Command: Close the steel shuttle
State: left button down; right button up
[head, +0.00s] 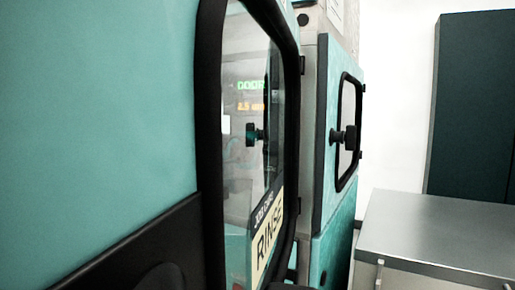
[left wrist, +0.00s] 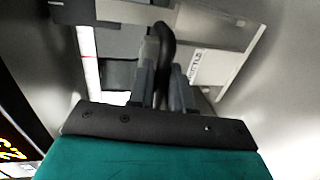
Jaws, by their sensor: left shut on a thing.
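My left gripper (left wrist: 162,65) shows in the left wrist view, with its two grey fingers shut on a dark curved handle (left wrist: 166,40). Grey metal panels (left wrist: 215,25) lie around and behind the handle. I cannot tell for sure which of these surfaces is the steel shuttle. In the head view a large teal panel (head: 100,110) fills the left side and neither gripper shows. A black-framed window (head: 240,60) beside it has a RINSE label (head: 270,235), and green DOOR lettering and an orange reading show in the glass. My right gripper is not seen.
Farther right in the head view is a teal door (head: 330,100) with a small black-framed window and a black knob (head: 350,137). A metal-topped bench (head: 440,230) stands at lower right, with a dark cabinet (head: 475,100) behind it. An orange display (left wrist: 12,150) is at the wrist view's left edge.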

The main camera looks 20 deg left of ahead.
pick_arm(q)
jog(key=shift+a+r, duration=0.15)
jog(key=shift+r, duration=0.2)
jog(key=c, duration=1.2)
grip_release()
jog(key=shift+w, duration=0.1)
jog(key=shift+f, duration=0.1)
jog(key=shift+f, duration=0.15)
jog(key=shift+d+b+v, duration=0.2)
jog(key=shift+b+v, duration=1.85)
jog(key=shift+v, duration=4.4)
